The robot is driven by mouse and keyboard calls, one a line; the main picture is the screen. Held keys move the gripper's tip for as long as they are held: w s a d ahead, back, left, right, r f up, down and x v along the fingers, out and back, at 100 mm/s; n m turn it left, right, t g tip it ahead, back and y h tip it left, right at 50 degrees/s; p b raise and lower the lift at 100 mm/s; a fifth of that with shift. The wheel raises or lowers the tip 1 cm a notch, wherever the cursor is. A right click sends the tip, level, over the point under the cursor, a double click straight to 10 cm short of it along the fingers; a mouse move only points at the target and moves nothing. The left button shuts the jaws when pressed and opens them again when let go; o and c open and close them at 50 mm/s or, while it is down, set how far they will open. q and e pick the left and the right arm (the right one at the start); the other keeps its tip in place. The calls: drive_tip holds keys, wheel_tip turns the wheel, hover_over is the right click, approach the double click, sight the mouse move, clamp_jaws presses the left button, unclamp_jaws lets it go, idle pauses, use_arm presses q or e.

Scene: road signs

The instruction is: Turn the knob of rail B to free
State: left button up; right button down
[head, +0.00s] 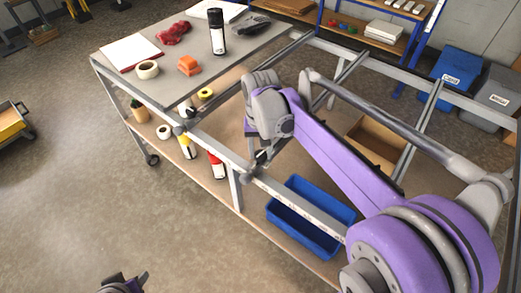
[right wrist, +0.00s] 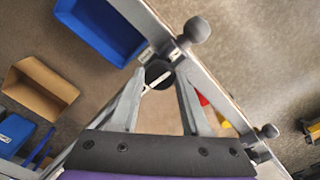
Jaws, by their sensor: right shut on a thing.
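A dark round knob (right wrist: 158,74) with a white pointer line sits on the rail frame in the right wrist view. The pointer lies slanted, from lower left to upper right. My right gripper (right wrist: 160,86) has its two fingers shut on this knob, one on each side. A small pale label (right wrist: 147,54) is beside the knob, too small to read. Part of my left gripper (head: 130,283) shows at the bottom edge of the head view; its jaws are unclear.
A dark ball end (right wrist: 197,29) is close to the knob, and another (right wrist: 268,131) is farther along the frame. A blue bin (head: 310,217) and a cardboard box (head: 375,146) are below. The grey tabletop (head: 205,85) holds tape, a black can and other items.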

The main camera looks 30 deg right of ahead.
sight(260, 154)
drive_tip(key=shift+n, duration=0.6)
drive_tip(key=shift+c, duration=1.8)
unclamp_jaws()
wheel_tip(260, 154, up, 11)
drive_tip(key=shift+p, duration=0.35)
drive_tip(key=shift+f, duration=0.1)
drive_tip(key=s+a+f+n+t, duration=0.2)
drive_tip(key=s+a+f, duration=0.1)
drive_tip(key=s+f, duration=0.4)
drive_tip(key=s+a+f+n+t, duration=0.2)
drive_tip(key=s+a+f+t, duration=0.1)
drive_tip(key=s+f, duration=0.4)
drive_tip(key=shift+s+a+f+t, duration=0.3)
drive_tip(key=shift+s+a+f, duration=0.1)
drive_tip(key=shift+f, duration=0.55)
